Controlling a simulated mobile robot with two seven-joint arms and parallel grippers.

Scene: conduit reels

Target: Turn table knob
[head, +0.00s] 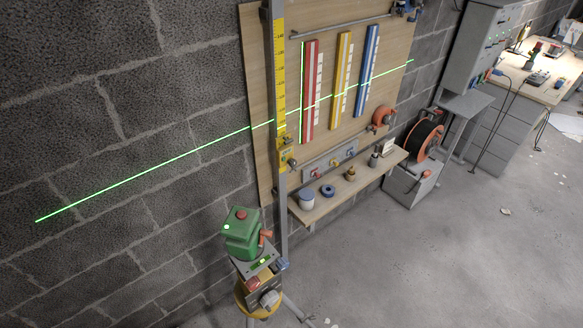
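A green laser level (241,238) with a red top button stands on a small tilted tripod table (258,264) at the lower middle of the head view. A pale round knob (269,298) sticks out low on the front of this mount, above a yellow ring (246,299). A red knob (253,284) and a blue knob (282,265) also show on the mount. Which of these is the table knob I cannot tell. Neither of my grippers is in view.
A yellow-scaled upright pole (280,80) stands behind the laser. A wooden panel (262,100) holds red, yellow and blue strips, crossed by a green laser line (150,177). A shelf (330,204) juts out below. A cable reel (424,140) and workbench (545,92) stand right. The right floor is mostly clear.

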